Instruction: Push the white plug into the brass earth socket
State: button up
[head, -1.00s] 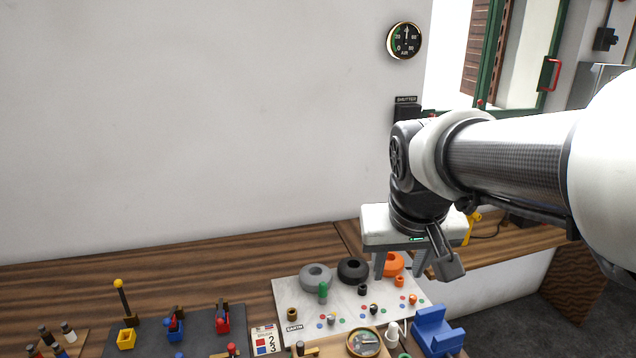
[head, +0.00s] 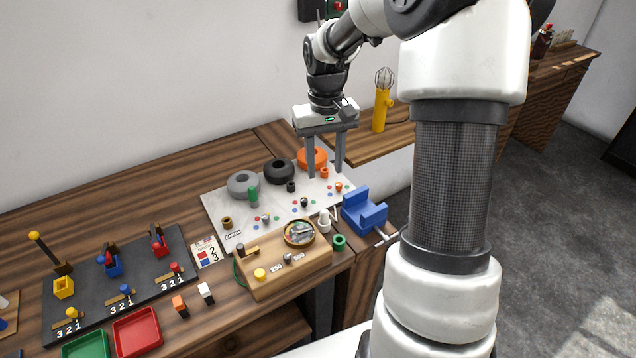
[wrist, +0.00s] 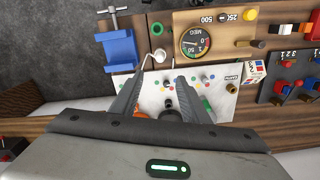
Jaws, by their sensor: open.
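The white plug (head: 205,290) is a small white block with a dark end, standing beside an orange one at the front of the bench. The brass earth socket (head: 227,222) is a short brown-gold ring at the left of the pale panel (head: 214,207), by the EARTH label (head: 233,234). It also shows in the wrist view (wrist: 232,87). My gripper (head: 325,174) is open and empty, pointing down over the panel's back right, near the orange ring. In the wrist view its fingers (wrist: 160,75) stand wide apart. It is well away from both plug and socket.
A wooden meter box (head: 285,270) stands between panel and bench front. A blue vise (head: 364,213) is at its right. Grey, black and orange rings line the panel's back. A dark switch board (head: 88,290) and red tray (head: 137,331) lie at left.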

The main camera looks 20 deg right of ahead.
aim_at(324, 210)
notch_tip(324, 210, down, 16)
jog(key=shift+f, duration=0.2)
dwell(0.4)
grip_shut()
jog(key=shift+r+p, duration=1.5)
jog(key=shift+r, duration=0.8)
